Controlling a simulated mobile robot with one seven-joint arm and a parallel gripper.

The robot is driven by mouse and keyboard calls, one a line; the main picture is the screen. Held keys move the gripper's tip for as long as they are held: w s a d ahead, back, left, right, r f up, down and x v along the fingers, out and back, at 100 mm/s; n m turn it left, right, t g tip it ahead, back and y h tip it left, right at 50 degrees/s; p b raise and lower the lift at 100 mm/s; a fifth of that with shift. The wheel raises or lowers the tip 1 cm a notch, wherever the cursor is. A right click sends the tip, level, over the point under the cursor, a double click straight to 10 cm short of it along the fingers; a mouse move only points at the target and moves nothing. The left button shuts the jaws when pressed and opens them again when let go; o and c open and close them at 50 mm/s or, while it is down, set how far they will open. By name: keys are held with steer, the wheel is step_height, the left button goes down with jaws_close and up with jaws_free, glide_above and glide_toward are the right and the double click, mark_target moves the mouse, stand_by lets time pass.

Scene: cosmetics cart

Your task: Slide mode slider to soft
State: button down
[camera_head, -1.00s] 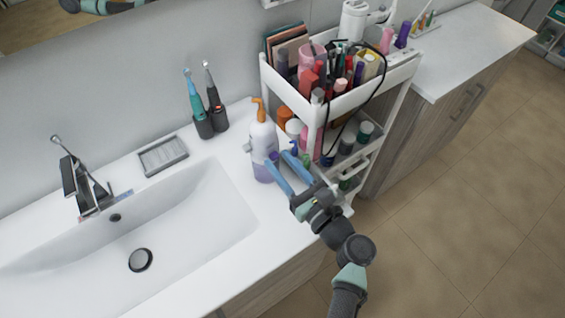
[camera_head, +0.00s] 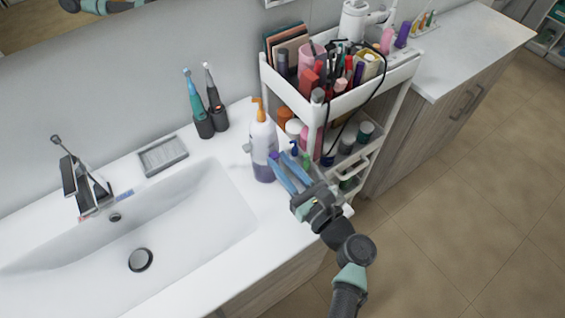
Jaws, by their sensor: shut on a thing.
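My gripper (camera_head: 277,160) has blue fingers and is beside the right side of a pump bottle (camera_head: 262,140) with an orange pump and purple lower part, at the right end of the sink counter. The fingers are close together, shut on a small purple thing (camera_head: 273,156) that shows at the tips. I cannot tell whether it is part of a slider. No mode slider or "soft" marking can be made out. Two electric toothbrushes, one teal (camera_head: 194,98) and one dark (camera_head: 212,88), stand upright in dark holders at the back of the counter.
A white cart (camera_head: 344,108) full of cosmetics stands close behind and right of my gripper, with a dark cable hanging over it. The sink basin (camera_head: 185,225), faucet (camera_head: 82,183) and grey soap dish (camera_head: 163,156) are to the left. Open floor lies right.

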stand_by(0.6)
step_height(320, 180, up, 2)
steer(key=shift+p, duration=1.05)
steer(key=shift+f, duration=0.1)
steer(key=c, duration=0.7)
jaws_free()
steer(key=b+v, duration=0.2)
steer(key=v, duration=1.1)
